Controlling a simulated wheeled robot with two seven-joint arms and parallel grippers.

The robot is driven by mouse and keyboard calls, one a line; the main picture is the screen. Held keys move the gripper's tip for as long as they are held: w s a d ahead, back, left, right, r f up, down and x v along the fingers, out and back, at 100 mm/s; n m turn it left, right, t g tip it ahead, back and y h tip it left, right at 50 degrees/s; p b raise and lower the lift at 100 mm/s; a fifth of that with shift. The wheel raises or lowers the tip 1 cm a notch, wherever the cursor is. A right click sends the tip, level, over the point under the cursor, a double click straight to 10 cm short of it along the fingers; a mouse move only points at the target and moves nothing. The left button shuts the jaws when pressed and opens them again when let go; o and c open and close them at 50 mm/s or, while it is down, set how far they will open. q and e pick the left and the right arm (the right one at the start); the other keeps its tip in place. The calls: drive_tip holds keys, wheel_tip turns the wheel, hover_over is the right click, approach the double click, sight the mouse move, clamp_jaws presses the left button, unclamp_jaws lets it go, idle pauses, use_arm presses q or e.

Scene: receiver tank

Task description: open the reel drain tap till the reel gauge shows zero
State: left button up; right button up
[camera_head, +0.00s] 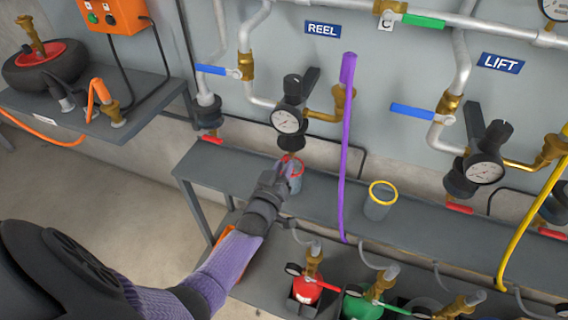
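The reel gauge (287,120) is a round white dial on the black regulator below the REEL sign (322,28); its needle is too small to read. A black bowl (291,139) hangs under it. The reel drain tap is below this bowl, largely hidden by my gripper, so I cannot tell how its handle is turned. My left gripper (286,168) reaches up there, its fingers close to the tap and in front of a cup with a red rim (297,171) on the grey shelf (335,205). I cannot tell whether the fingers touch anything. My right gripper is out of view.
A yellow-rimmed cup (379,203) stands on the shelf to the right. A purple hose (345,150) hangs beside the reel line. The lift gauge (486,172) is further right. Small coloured cylinders (307,290) stand below. A wheel (45,65) lies on the left shelf.

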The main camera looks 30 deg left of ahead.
use_arm(q)
drive_tip(key=p+v, duration=0.3)
drive_tip(key=v, duration=0.6)
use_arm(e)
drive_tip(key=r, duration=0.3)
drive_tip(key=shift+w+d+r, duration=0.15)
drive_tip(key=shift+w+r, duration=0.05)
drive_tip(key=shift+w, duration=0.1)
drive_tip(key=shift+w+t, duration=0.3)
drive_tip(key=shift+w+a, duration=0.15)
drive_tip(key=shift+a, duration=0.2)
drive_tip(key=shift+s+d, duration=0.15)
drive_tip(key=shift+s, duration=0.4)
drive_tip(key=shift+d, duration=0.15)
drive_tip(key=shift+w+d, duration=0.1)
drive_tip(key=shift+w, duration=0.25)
